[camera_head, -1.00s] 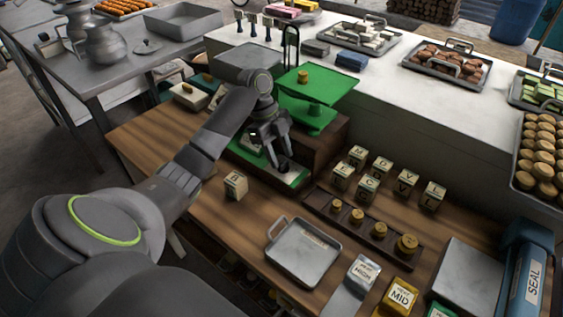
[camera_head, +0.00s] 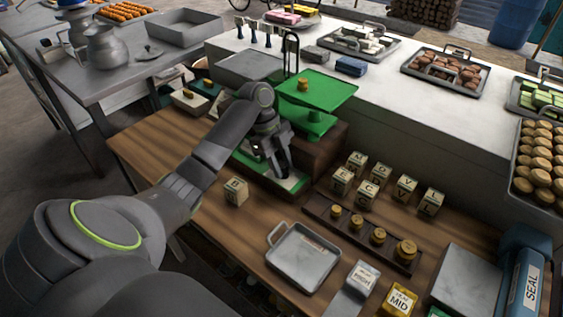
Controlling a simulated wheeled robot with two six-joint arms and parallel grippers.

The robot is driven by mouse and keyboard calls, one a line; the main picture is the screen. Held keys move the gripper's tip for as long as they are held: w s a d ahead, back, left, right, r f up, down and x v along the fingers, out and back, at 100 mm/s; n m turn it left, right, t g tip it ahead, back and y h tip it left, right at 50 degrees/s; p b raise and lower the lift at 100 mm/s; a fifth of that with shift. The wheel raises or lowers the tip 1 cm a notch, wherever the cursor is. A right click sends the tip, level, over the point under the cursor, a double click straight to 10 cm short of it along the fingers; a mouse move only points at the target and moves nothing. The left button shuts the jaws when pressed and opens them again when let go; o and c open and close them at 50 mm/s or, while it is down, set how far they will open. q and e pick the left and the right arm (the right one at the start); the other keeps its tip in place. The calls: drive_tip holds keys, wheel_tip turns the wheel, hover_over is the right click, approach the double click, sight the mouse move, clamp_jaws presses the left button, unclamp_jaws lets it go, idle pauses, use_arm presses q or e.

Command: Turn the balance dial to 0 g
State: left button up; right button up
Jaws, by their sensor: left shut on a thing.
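The green balance (camera_head: 318,90) stands on a brown base at the back of the wooden bench, with a small brass weight (camera_head: 303,84) on its pan. Its low green front part with a pale face (camera_head: 262,170) faces me. My left gripper (camera_head: 284,172) points down at the right end of this face and is shut on the balance dial there. The fingers hide the dial, so its reading cannot be told. My right gripper is not in view.
A lettered cube (camera_head: 236,191) stands left of the metal tray (camera_head: 303,257). Several lettered cubes (camera_head: 367,194) and a dark rack with brass weights (camera_head: 378,236) are to the right. The bench left of the lone cube is clear.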

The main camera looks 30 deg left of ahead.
use_arm(q)
drive_tip(key=shift+r+n+p, duration=0.25)
drive_tip(key=shift+n+p, duration=0.25)
drive_tip(key=shift+p, duration=0.15)
drive_tip(key=n+t+p, duration=0.1)
drive_tip(key=n+p, duration=0.1)
drive_tip(key=n+t+p, duration=0.1)
drive_tip(key=n+p, duration=0.1)
drive_tip(key=p, duration=0.1)
drive_tip(key=n+t+p, duration=0.1)
drive_tip(key=n+p, duration=0.1)
drive_tip(key=p, duration=0.1)
drive_tip(key=shift+s+d+r+n+y, duration=0.1)
drive_tip(key=shift+s+n+y, duration=0.2)
drive_tip(key=shift+n, duration=0.1)
drive_tip(key=shift+n+t+y+p, duration=0.3)
drive_tip(key=shift+n+p, duration=0.75)
drive_tip(key=shift+n, duration=0.05)
drive_tip(key=shift+f+n+y+p, duration=0.2)
drive_tip(key=shift+n+y+p, duration=0.1)
drive_tip(key=shift+n+p, duration=0.45)
drive_tip(key=shift+f, duration=0.1)
drive_tip(key=o, duration=0.7)
